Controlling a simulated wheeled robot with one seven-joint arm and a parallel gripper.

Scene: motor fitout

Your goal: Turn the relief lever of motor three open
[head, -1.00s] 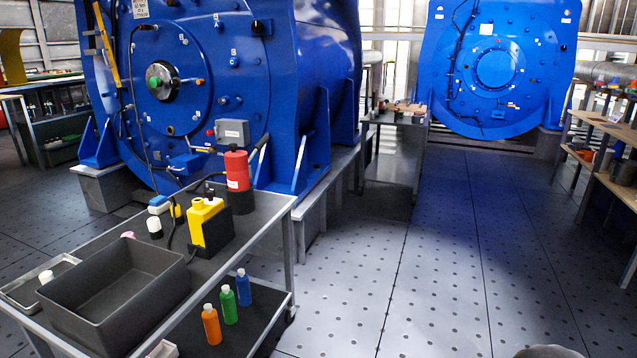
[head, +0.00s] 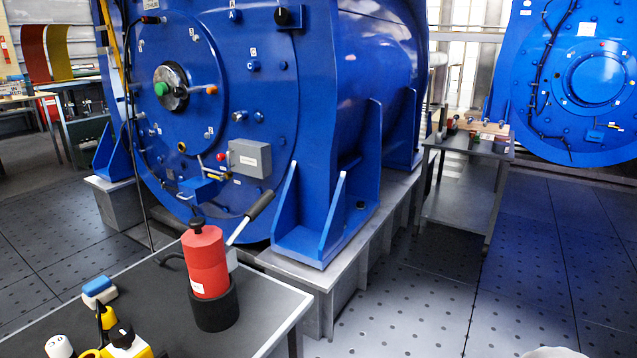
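A large blue motor (head: 350,70) fills the left and middle of the head view; I cannot read a number marking it as motor three. Its round face has a hub with a green centre (head: 162,89) and an orange-tipped lever (head: 205,89) pointing right. Lower on the face, a small valve-like fitting with thin handles (head: 210,172) sits beside a red knob (head: 222,157) and a grey box (head: 250,158). I cannot tell which is the relief lever or how it is set. A second blue motor (head: 590,75) stands at the far right. My gripper is not in view.
A side table (head: 470,143) stands between the motors. The floor (head: 400,305) right of the cart is clear.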

